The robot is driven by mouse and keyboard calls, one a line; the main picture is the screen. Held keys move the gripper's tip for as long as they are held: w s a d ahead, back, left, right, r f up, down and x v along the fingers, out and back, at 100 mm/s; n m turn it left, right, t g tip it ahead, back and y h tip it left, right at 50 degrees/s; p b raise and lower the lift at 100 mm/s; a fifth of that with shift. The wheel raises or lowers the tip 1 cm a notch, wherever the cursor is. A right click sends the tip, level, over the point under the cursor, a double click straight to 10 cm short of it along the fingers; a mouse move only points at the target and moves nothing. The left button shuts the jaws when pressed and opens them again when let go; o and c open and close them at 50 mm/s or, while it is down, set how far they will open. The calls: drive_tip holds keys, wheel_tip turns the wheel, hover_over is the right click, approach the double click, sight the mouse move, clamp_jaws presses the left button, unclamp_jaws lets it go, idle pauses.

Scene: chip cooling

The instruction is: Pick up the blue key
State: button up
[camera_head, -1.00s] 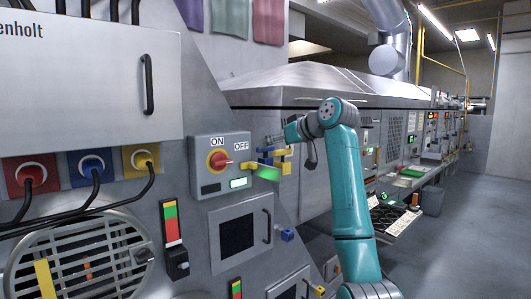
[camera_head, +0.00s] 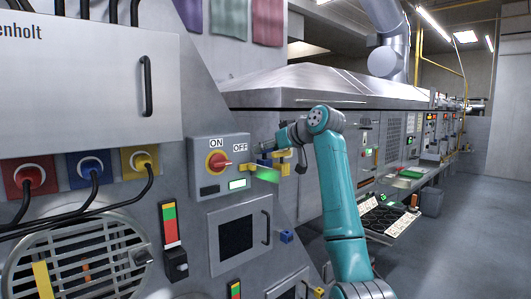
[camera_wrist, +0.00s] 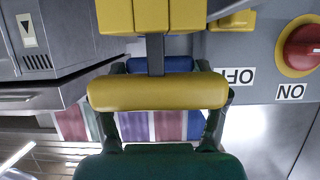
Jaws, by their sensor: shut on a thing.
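The blue key (camera_wrist: 160,64) shows as a blue bar in the wrist view, partly hidden behind a yellow bar (camera_wrist: 158,91). The dark fingers of my gripper (camera_wrist: 163,72) stand on either side of it, shut on it. In the head view my gripper (camera_head: 283,142) is at the right side of the ON/OFF switch box, and a small patch of blue (camera_head: 264,162) shows just below it. Yellow handles (camera_head: 283,153) crowd close around the gripper. The exact finger contact is hidden in the head view.
The grey switch box has a red knob (camera_head: 216,163) close to the left. Another small blue piece (camera_head: 286,236) is on the panel below. A door handle (camera_head: 266,228) sticks out nearby. The floor (camera_head: 465,240) at right is clear.

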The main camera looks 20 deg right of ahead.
wheel_tip(320, 180, up, 14)
drive_tip(key=shift+r, duration=0.2)
idle(1.4)
